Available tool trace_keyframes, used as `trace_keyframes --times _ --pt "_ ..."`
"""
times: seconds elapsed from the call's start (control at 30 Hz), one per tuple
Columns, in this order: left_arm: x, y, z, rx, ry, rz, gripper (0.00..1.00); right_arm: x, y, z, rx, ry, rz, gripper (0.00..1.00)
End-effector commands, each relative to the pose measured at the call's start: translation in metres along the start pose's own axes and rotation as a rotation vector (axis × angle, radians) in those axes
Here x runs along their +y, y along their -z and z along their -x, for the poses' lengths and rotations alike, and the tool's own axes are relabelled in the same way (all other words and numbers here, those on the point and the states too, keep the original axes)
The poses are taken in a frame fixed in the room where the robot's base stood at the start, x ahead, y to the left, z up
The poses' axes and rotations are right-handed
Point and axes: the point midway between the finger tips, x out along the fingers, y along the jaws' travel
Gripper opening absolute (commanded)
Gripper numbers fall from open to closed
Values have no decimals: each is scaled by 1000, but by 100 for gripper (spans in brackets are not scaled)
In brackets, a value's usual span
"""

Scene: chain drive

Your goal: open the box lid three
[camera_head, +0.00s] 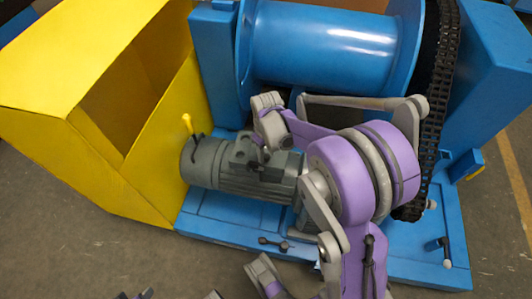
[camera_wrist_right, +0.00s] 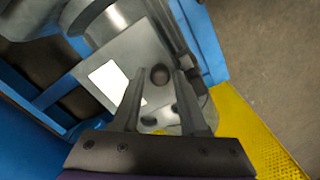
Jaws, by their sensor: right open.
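A grey motor (camera_head: 225,170) with a small box on its upper side lies on the blue base. My right gripper (camera_head: 250,152) is open close to this box, partly lost against the dark parts there. In the right wrist view, my right gripper's two fingers (camera_wrist_right: 157,84) point at a grey box face (camera_wrist_right: 148,50) with a white label. A dark round knob or hole (camera_wrist_right: 160,75) shows between the fingertips. I cannot tell whether the fingers touch it. No lid edge shows clearly. Grey and purple parts at the head view's bottom edge may belong to my left arm; its jaws are not clear.
A yellow open-topped housing (camera_head: 60,125) stands left of the motor. A large blue drum (camera_head: 325,45) lies behind it, with a dark chain (camera_head: 437,90) at the right. Small levers (camera_head: 272,242) sit on the blue base. Floor is clear in front of the base.

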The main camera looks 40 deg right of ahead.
Motion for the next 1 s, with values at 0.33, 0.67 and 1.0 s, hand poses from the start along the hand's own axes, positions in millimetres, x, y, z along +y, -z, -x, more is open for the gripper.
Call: trace_keyframes --times 0.33,0.67,1.0 --pt "0 0 0 0 0 0 50 0 0 0 0 0 0 11" --pt "0 0 0 0 0 0 50 0 0 0 0 0 0 0" --pt "0 0 0 0 0 0 50 0 0 0 0 0 0 0"
